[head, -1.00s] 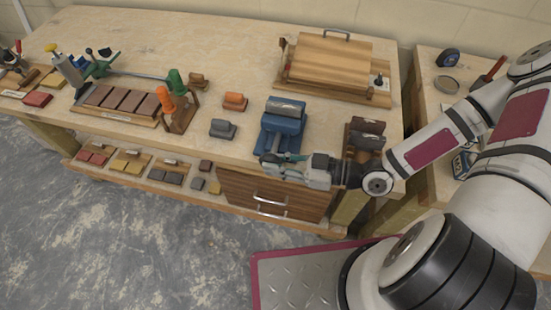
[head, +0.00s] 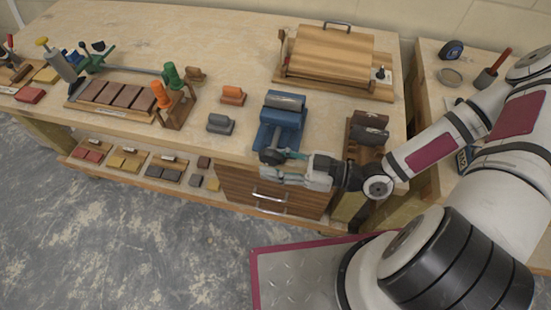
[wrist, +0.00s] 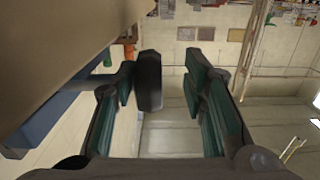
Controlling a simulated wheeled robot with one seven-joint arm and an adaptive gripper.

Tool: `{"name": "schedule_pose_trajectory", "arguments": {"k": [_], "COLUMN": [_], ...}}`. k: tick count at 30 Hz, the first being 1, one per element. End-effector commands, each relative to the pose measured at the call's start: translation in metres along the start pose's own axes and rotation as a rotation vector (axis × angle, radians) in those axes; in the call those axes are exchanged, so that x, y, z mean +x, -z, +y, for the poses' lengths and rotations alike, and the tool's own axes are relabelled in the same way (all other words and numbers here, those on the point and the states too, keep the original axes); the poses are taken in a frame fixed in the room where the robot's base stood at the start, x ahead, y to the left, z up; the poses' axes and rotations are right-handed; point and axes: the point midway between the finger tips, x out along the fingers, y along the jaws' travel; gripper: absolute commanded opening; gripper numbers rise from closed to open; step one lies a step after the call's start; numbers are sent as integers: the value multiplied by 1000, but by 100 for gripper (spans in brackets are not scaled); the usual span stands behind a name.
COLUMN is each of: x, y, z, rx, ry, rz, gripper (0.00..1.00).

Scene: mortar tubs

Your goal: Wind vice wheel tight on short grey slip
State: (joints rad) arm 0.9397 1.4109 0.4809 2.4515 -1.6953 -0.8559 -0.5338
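The blue vice (head: 279,127) stands at the front edge of the bench. A grey slip (head: 285,101) lies across the top of its jaws; whether it is clamped firmly I cannot tell. The dark vice wheel (head: 271,157) faces the front edge. My gripper (head: 280,166) is at the wheel, in front of the bench edge. In the wrist view my gripper (wrist: 168,95) is open, with green-padded fingers either side of the wheel (wrist: 150,80). The wheel is nearer the left finger, with a visible gap to the right finger.
A grey block (head: 220,123) and an orange block (head: 233,95) stand left of the vice. A rack with dark rolls (head: 368,135) is close on the right. A wooden press (head: 330,60) is behind. A drawer unit (head: 270,193) sits below the gripper.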

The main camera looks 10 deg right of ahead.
Motion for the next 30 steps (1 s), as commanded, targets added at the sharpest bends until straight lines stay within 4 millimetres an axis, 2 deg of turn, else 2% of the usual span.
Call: {"name": "schedule_pose_trajectory", "arguments": {"k": [8, 11, 14, 24, 30], "x": [-1, -8, -21, -89, -113], "y": [0, 0, 0, -1, 0], "z": [3, 4, 4, 2, 1], "rx": [-4, -5, -5, -5, -2], "ry": [-7, -9, -10, -6, -3], "rz": [1, -1, -2, -3, -2], "gripper": [39, 39, 39, 39, 39]}}
